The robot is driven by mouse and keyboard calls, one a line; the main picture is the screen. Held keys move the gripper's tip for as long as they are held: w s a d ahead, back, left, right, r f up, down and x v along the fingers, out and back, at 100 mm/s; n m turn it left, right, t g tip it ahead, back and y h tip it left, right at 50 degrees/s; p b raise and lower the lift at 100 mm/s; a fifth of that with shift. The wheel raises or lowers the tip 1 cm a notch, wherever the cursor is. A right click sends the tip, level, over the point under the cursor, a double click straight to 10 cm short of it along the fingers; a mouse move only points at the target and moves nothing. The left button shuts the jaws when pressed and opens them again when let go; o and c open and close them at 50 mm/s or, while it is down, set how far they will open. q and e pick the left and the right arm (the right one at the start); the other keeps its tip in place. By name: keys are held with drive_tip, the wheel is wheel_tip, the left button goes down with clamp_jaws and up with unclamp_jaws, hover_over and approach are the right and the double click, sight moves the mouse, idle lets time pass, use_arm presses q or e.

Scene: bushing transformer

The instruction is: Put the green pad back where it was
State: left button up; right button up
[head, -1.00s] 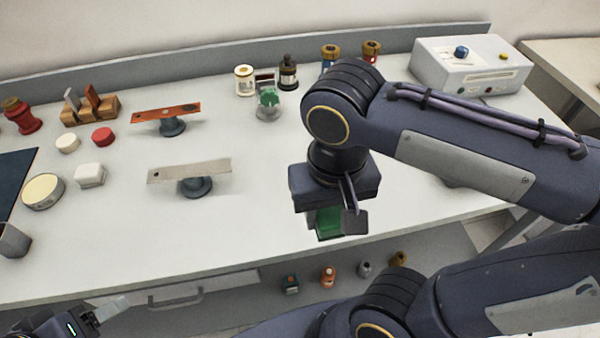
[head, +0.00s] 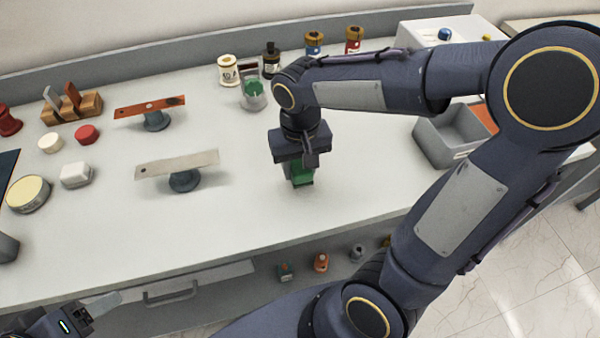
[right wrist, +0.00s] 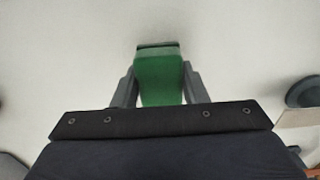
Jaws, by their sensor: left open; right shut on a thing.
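The green pad (head: 299,173) is a small green block with a dark edge at its far end. It hangs below my right gripper (head: 300,167), over the front middle of the white table. In the right wrist view the green pad (right wrist: 160,75) sits between the two fingers of my right gripper (right wrist: 160,85), which are shut on it. Whether its underside touches the table I cannot tell. My left gripper (head: 98,306) is open and empty at the lower left, in front of the table edge.
A grey bin (head: 447,137) stands at the right. Two bars on stands, one orange (head: 150,107) and one pale (head: 178,164), are left of my right gripper. A clear jar with a green top (head: 253,95) stands behind it. Bare table (head: 235,215) lies around the pad.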

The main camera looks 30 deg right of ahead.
sight(300, 175)
drive_tip(key=shift+f, duration=1.6)
drive_tip(key=shift+f+b, duration=0.2)
drive_tip(key=shift+b, duration=0.1)
drive_tip(key=o, duration=0.9)
drive_tip(key=shift+o, duration=0.2)
